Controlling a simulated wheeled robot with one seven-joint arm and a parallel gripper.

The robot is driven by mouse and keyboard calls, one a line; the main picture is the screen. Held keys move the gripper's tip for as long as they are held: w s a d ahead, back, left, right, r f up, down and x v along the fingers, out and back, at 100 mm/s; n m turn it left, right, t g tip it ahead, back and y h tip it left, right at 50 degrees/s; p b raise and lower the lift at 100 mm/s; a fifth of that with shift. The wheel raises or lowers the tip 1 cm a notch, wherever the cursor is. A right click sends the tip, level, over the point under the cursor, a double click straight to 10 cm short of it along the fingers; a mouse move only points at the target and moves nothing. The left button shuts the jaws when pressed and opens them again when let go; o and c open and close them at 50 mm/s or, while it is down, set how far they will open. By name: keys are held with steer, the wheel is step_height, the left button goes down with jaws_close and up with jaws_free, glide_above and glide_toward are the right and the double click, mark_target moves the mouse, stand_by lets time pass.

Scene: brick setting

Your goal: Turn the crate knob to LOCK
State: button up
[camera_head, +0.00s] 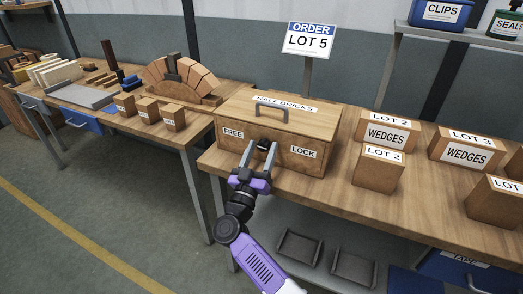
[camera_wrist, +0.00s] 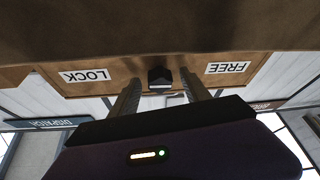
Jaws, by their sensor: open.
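The wooden crate (camera_head: 232,123) stands on the bench, with a grey lid handle and a HALF BRICKS label on top. Its front bears a FREE label (camera_head: 233,133) on the left and a LOCK label (camera_head: 303,152) on the right. The dark knob (camera_head: 264,145) sits on the front between them; it also shows in the wrist view (camera_wrist: 160,76). I cannot tell which label it points to. My gripper (camera_head: 258,160) is open in front of the crate, its fingers reaching toward the knob. In the wrist view the fingers (camera_wrist: 160,88) lie on either side of the knob; contact is unclear.
Wooden boxes labelled LOT 2 (camera_head: 378,169) and LOT 3 (camera_head: 466,150) stand right of the crate. An ORDER LOT 5 sign (camera_head: 307,41) rises behind it. A second bench with a brick arch (camera_head: 180,80) is at left. Bare bench top lies between crate and boxes.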

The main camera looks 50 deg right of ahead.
jaws_close()
steer(key=shift+m, duration=0.4)
steer(key=m+g+b, duration=0.1)
steer(key=m, duration=0.1)
steer(key=m+g+b, duration=0.1)
steer(key=shift+w+a+f+m+h, duration=0.1)
steer(key=shift+w+f+m+h, duration=0.05)
steer(key=shift+m+h, duration=0.25)
steer(key=m+g+b, duration=0.2)
steer(key=m, duration=0.2)
steer(key=m+g+b, duration=0.2)
steer(key=m, duration=0.2)
steer(key=shift+w, duration=0.1)
steer(key=m+g+b, duration=0.1)
steer(key=m, duration=0.2)
steer(key=m+g+b, duration=0.1)
steer(key=m, duration=0.1)
steer(key=shift+a+m+g+y+b, duration=0.1)
steer(key=shift+m+g+y+b, duration=0.2)
steer(key=shift+m+b, duration=0.1)
steer(key=shift+r+m+g+y+b, duration=0.15)
steer(key=shift+m+g+y+b, duration=0.2)
steer(key=shift+m, duration=0.65)
steer(key=shift+r+m+g+y+b, duration=0.1)
steer(key=shift+m+g+y+b, duration=0.25)
steer(key=shift+m, duration=0.65)
